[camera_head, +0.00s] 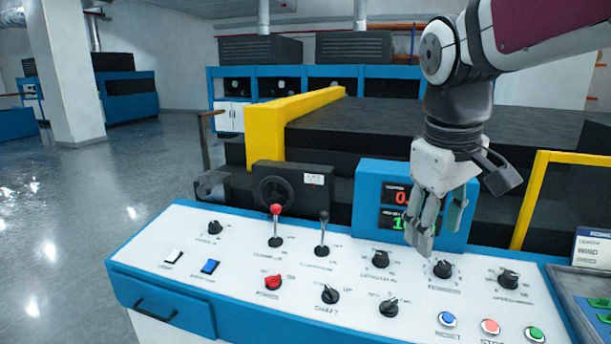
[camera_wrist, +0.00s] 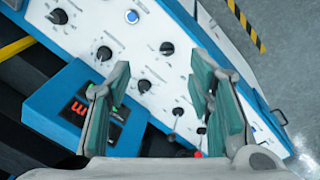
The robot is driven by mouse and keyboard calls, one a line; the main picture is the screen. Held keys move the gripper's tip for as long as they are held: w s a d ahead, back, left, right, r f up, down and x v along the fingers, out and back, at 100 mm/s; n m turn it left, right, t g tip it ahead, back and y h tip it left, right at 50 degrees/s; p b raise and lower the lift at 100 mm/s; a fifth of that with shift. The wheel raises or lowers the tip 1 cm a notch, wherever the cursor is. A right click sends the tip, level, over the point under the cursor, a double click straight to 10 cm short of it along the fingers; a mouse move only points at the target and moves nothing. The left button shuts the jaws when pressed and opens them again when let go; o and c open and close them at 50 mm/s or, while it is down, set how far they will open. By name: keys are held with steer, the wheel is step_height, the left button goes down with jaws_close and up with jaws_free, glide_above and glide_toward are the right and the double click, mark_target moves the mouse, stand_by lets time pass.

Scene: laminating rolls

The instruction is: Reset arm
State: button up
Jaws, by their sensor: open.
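My gripper (camera_head: 434,228) points down above the right half of the control panel (camera_head: 345,262), in front of the blue display box (camera_head: 368,190). In the wrist view its green-padded fingers (camera_wrist: 160,112) stand apart with nothing between them. The fingertips look close to the black tension knob (camera_head: 442,269) in the head view, but I cannot tell whether they touch it. The gripper hides part of the display's red and green digits.
A red-knobbed lever (camera_head: 276,226) and a black lever (camera_head: 322,235) stand up from the panel. Blue, red and green buttons (camera_head: 490,327) line the front right. A yellow rail (camera_head: 525,205) rises behind at right.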

steer(key=s+f+m+t, duration=0.1)
steer(key=s+f+m, duration=0.1)
steer(key=s, duration=0.7)
steer(key=s+f+m+y+p, duration=0.1)
steer(key=s+f+m, duration=0.2)
steer(key=s, duration=0.6)
steer(key=shift+d+f+t+y, duration=0.15)
steer(key=shift+f+t+y, duration=0.15)
steer(key=shift+f+t, duration=0.1)
steer(key=shift+r, duration=0.1)
steer(key=shift+c, duration=0.4)
